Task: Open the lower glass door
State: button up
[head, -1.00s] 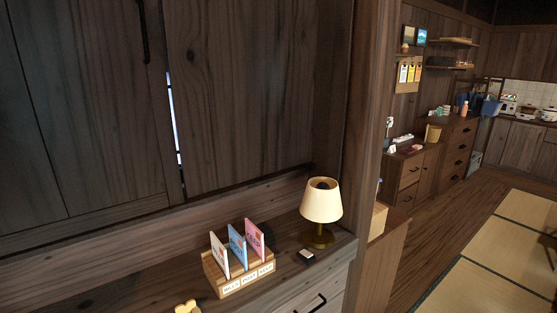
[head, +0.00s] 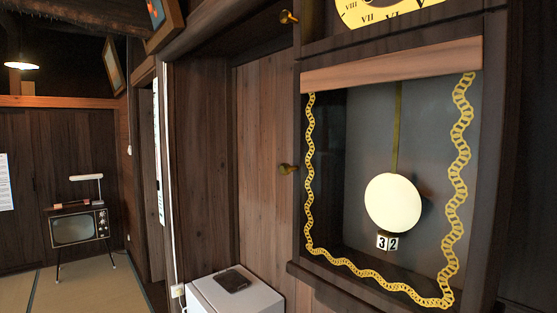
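The lower glass door (head: 345,130) of a dark wooden wall clock fills the right of the head view. A yellow chain-like pattern runs along its sides and bottom. A small brass knob (head: 288,169) is at its left edge. Behind the glass hang a round pale pendulum (head: 394,203) and a small tag reading 32 (head: 387,242). The door looks shut. Above it is part of a yellow clock face (head: 390,10), with another brass knob (head: 289,17) at its left. My gripper is not in view.
A white box-like cabinet (head: 235,295) with a dark flat object (head: 232,280) on top stands below and left of the clock. Further left are a doorway and an old television (head: 79,228) on legs. Floor shows at the far left.

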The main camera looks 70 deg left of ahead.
aim_at(457, 47)
jog(key=u, duration=1.4)
